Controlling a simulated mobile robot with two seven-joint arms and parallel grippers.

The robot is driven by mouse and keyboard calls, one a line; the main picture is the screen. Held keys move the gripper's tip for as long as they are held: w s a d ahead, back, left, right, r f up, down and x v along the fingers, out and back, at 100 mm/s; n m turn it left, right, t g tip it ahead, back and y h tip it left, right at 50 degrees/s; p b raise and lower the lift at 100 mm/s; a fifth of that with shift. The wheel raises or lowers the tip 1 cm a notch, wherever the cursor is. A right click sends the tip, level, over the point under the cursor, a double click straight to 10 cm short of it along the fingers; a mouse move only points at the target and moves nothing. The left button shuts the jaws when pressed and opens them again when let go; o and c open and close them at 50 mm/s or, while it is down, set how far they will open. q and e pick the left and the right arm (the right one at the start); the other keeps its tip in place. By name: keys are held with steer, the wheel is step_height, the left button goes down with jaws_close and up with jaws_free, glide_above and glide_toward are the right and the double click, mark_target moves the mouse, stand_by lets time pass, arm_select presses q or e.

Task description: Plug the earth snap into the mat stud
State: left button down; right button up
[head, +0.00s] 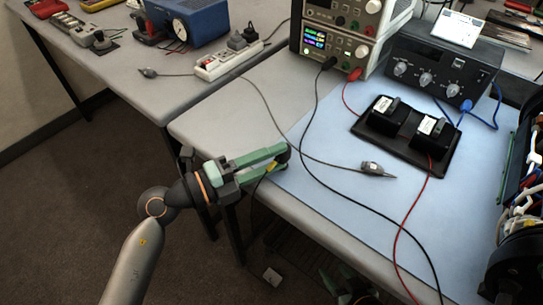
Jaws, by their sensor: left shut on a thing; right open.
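My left gripper (284,156), with green fingers, reaches in from the left over the near left edge of the light blue mat (330,205). It is shut on a small dark piece, which appears to be the earth snap (282,158). A yellow tag (272,167) and a dark cord hang just below the fingers. The fingers hide most of the snap. I cannot make out the mat stud; the gripper may cover it. I cannot tell whether the snap touches the mat. My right gripper (350,292) is open, low at the bottom edge and partly cut off.
A grey probe (372,168) with a lead lies on the mat. Black and red leads cross the mat to the bench supply (330,42). A black tray (408,137) holds two dark blocks. A power strip (229,60) lies at the back. The front middle mat is mostly clear.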

arm_select(q)
steer(key=shift+f, duration=0.35)
stand_by(0.6)
